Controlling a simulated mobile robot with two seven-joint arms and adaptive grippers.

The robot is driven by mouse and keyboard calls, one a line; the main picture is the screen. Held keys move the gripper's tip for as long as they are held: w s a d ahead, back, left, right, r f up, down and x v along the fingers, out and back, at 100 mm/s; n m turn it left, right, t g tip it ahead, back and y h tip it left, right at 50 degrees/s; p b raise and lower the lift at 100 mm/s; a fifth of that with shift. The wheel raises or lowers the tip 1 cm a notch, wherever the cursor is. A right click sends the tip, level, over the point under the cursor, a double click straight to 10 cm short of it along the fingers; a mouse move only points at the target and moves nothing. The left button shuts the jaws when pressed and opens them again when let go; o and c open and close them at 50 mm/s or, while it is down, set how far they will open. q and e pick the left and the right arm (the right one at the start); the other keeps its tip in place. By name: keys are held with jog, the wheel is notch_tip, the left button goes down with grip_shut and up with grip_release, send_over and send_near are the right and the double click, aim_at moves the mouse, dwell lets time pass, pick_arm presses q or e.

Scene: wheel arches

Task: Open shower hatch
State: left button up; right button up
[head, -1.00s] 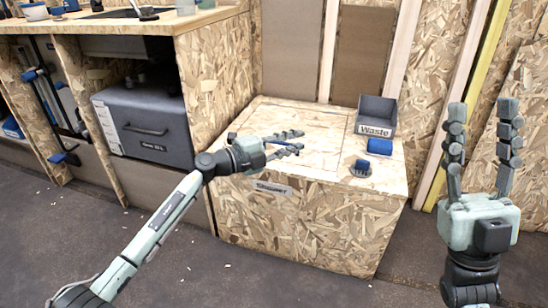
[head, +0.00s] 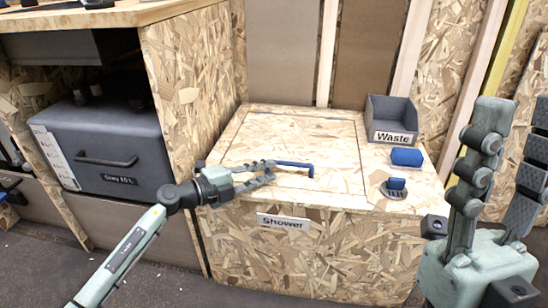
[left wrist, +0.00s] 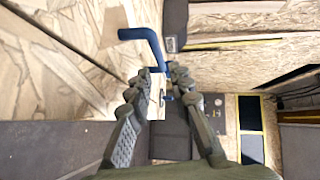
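The shower hatch (head: 300,132) is a wooden panel outlined in the top of a low chipboard box labelled "Shower" (head: 283,222). It looks flat in its opening. A blue bent handle (head: 295,165) lies along the hatch's front edge. My left gripper (head: 271,171) is at this handle, its fingers closed in on the bar from both sides. In the left wrist view the blue handle (left wrist: 145,38) runs between the converging fingertips (left wrist: 160,72), its bent end sticking out beyond them. My right gripper (head: 515,110) is raised at the right, open and empty.
A grey "Waste" bin (head: 390,120), a blue block (head: 407,157) and a small blue-topped item (head: 396,187) stand on the box's right side. A grey tank (head: 100,145) sits in the cabinet at left. Dark floor lies in front.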

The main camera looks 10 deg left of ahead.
aim_at(284, 165)
pick_arm(q)
jog(key=shift+w+a+f, duration=0.15)
jog(key=shift+w+a, duration=0.1)
jog(key=shift+w, duration=0.05)
jog(key=shift+w+d, duration=0.15)
jog(key=shift+w, duration=0.1)
jog(key=b+x, duration=0.2)
jog(key=x, duration=0.5)
jog(key=shift+d, duration=0.15)
grip_shut()
